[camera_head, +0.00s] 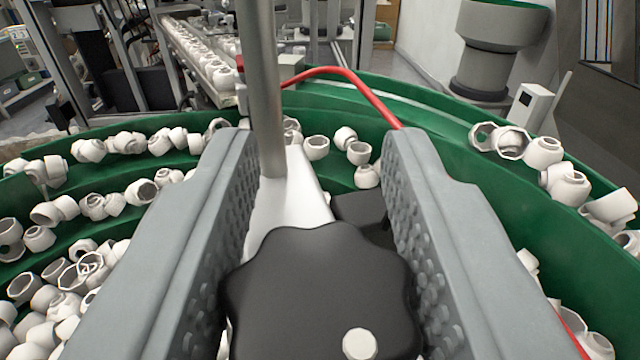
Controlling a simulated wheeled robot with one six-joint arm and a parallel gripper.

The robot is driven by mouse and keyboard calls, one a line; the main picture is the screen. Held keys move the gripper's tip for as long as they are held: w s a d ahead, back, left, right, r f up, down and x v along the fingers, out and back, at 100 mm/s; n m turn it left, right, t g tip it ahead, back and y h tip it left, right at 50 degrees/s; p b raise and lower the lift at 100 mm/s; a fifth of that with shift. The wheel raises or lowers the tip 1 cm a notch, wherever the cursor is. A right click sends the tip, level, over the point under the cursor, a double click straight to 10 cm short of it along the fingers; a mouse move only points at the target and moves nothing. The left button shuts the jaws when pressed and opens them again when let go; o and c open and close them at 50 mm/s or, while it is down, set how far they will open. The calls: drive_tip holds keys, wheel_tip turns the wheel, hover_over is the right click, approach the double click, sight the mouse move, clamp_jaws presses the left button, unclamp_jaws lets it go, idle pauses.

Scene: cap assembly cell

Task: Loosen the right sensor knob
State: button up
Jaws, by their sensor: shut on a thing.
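The sensor knob (318,285) is a black lobed knob with a small white dot near its front edge, low in the middle of the view. My gripper (322,190) has its two grey fingers on either side of the knob, shut on it. The fingers' dimpled inner faces meet the knob's left and right sides. A white bracket (292,205) and a black block (360,212) lie just beyond the knob. The knob's underside is hidden.
A grey vertical post (262,90) rises beyond the left finger. A red cable (345,76) arches behind the fingers. The green bowl feeder (500,215) surrounds the gripper, with many white caps (95,205) on its tracks. A white conveyor (205,62) runs away at upper left.

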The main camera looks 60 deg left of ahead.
drive_tip(key=o, duration=1)
drive_tip(key=shift+c, duration=0.2)
